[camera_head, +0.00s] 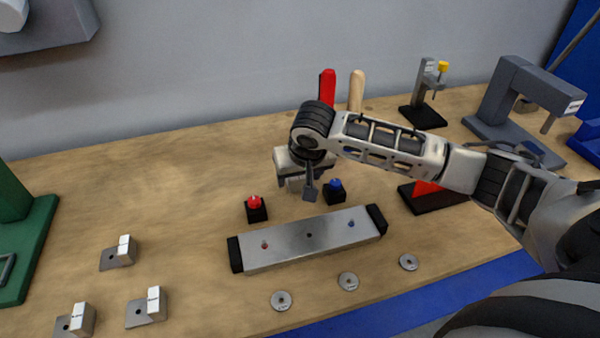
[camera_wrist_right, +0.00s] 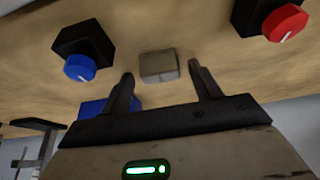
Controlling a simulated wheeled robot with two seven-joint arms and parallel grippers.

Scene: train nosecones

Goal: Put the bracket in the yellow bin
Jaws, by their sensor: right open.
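No yellow bin shows in either view. Three small L-shaped metal pieces, which look like brackets, lie at the front left of the table: one further back (camera_head: 118,252), one in the middle (camera_head: 148,307) and one at the lower left (camera_head: 75,322). My right gripper (camera_head: 298,188) points down over the table behind the long metal bar, well to the right of these pieces. In the wrist view my right gripper (camera_wrist_right: 166,80) is open and empty. A small grey block (camera_wrist_right: 158,66) shows beyond its fingertips; I cannot tell whether it is a bracket. My left gripper is not in view.
The metal bar (camera_head: 290,245) with black ends lies in front, with several washers (camera_head: 348,281) nearby. A green stand (camera_head: 25,240) is far left; a grey press (camera_head: 520,100) is right. The left back table is clear.

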